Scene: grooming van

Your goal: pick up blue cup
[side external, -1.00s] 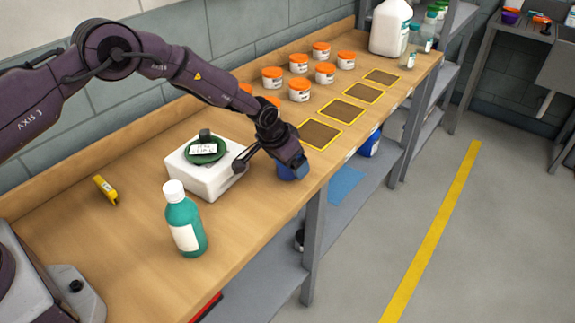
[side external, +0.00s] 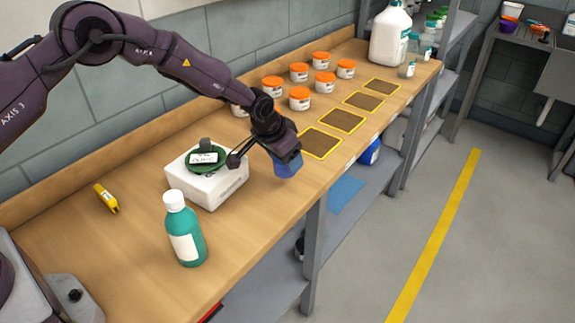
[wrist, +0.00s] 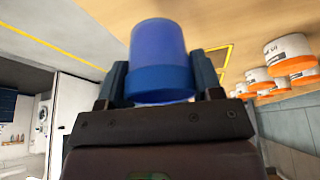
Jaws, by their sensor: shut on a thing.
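The blue cup (side external: 287,166) shows just below my gripper (side external: 284,152) in the side view, near the front edge of the bench. In the wrist view the cup (wrist: 159,62) sits between the two fingers of my gripper (wrist: 160,82), one finger on each side. My gripper is shut on the cup. The cup appears held above the bench top, and its upper part is hidden by the gripper in the side view.
A white box with a green round item (side external: 208,160) stands left of the cup. A green bottle (side external: 184,230) is nearer the camera. Several orange-lidded jars (side external: 299,98) stand behind. Yellow-outlined squares (side external: 321,142) lie free to the right.

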